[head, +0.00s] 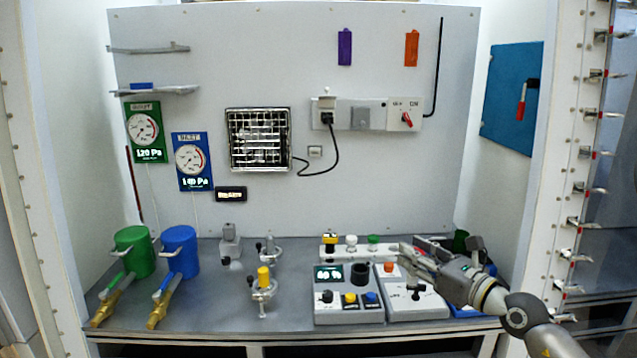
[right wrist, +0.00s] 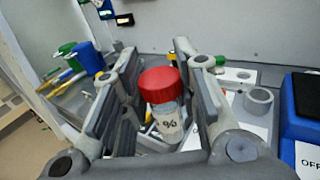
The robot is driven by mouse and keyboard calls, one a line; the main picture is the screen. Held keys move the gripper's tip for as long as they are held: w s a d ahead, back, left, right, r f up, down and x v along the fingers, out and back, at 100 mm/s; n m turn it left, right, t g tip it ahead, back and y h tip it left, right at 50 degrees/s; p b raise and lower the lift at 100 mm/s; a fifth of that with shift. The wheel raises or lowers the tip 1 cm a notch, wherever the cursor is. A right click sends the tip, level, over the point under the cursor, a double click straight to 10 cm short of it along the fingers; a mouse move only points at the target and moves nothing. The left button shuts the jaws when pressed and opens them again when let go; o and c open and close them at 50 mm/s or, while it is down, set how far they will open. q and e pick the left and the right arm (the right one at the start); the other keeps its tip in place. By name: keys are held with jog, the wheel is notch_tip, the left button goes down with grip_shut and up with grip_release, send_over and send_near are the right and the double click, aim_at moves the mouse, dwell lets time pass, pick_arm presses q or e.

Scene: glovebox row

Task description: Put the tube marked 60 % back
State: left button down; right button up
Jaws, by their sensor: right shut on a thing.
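A clear tube with a red cap (right wrist: 160,86) stands between the fingers of my right gripper (right wrist: 155,100) in the right wrist view. Its white label shows a % sign; the number is not readable. My right gripper (head: 412,262) is shut on this tube, over the right part of the bench in the head view, where its fingers hide the tube. My left gripper is not in view.
A grey device (head: 345,310) with a small green display (head: 328,272) and several knobs sits in front of the rack. Another grey box (head: 425,308) lies below my right gripper. Clamp stands, a green can (head: 133,250) and a blue can (head: 180,250) stand left.

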jog(key=shift+a+f, duration=0.25)
jog(key=shift+f, duration=0.05)
jog(key=shift+s+a+f, duration=0.1)
jog(key=shift+s, duration=0.05)
jog(key=s+f+m+t+h, duration=0.1)
jog(key=s+f+m+h, duration=0.2)
jog(key=s, duration=1.2)
jog(key=s+f+m+t+h, duration=0.2)
jog(key=s+f+h, duration=0.5)
jog(key=s, duration=0.8)
notch_tip(320, 180, down, 4)
jog(key=shift+a+r+m, duration=0.25)
jog(key=shift+m, duration=0.65)
jog(key=shift+w, duration=0.1)
jog(key=shift+r, duration=0.1)
jog(key=shift+a, duration=0.2)
